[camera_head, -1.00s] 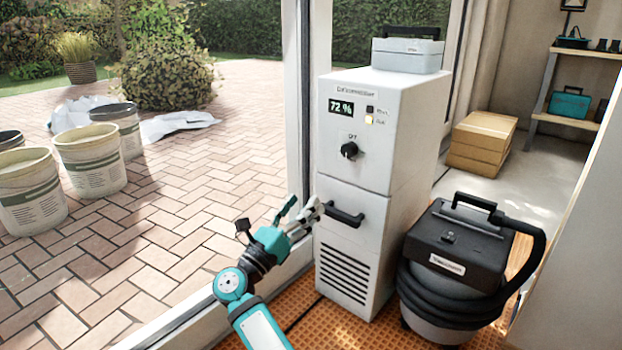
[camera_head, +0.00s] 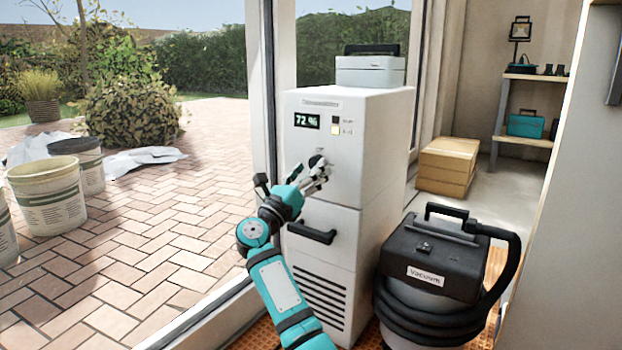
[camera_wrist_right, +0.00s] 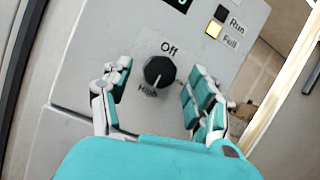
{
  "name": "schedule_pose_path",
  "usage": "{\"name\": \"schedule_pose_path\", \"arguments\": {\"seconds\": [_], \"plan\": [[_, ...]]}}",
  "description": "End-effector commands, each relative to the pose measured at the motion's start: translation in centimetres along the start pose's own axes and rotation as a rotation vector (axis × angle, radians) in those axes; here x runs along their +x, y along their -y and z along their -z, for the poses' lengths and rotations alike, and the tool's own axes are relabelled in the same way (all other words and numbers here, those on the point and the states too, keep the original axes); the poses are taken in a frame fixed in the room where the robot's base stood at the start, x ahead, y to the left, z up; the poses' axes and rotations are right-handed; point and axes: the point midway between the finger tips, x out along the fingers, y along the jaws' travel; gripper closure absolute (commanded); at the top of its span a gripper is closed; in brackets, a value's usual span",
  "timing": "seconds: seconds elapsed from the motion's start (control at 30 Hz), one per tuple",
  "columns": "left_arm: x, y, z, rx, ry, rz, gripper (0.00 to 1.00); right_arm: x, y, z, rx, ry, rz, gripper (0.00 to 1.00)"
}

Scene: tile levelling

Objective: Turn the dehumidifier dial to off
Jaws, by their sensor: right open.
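The white dehumidifier (camera_head: 345,220) stands by the glass door frame, its display (camera_head: 307,121) reading 72 %. In the right wrist view its black dial (camera_wrist_right: 159,72) sits between "Off" above and "High" below; the white pointer mark is on the dial's lower part, toward "High". My right gripper (camera_head: 318,173) is in front of the panel at dial height and hides much of the dial in the head view. In the wrist view this gripper (camera_wrist_right: 150,92) is open, one finger on each side of the dial, with gaps to it. My left gripper is not in view.
A black handle (camera_head: 312,233) sticks out below the dial. A vacuum (camera_head: 432,268) with a coiled hose stands close at the right. A grey case (camera_head: 370,71) sits on top of the dehumidifier. The door frame (camera_head: 262,90) is close on the left.

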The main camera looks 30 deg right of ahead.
Motion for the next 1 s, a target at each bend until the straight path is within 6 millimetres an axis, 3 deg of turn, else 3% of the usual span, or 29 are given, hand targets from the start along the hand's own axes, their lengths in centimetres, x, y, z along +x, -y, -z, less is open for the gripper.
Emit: {"name": "schedule_pose_path", "arguments": {"seconds": [0.4, 0.83, 1.0], "plan": [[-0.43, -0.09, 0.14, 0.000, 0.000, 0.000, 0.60, 1.05, 0.02, -0.03, -0.001, 0.000, 0.000, 0.40], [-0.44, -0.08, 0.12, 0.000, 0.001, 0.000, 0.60, 1.01, 0.01, -0.03, -0.001, 0.000, 0.000, 0.95], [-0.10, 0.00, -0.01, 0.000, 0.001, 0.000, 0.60, 1.04, 0.04, -0.14, -0.008, 0.001, -0.003, 0.95]]}}
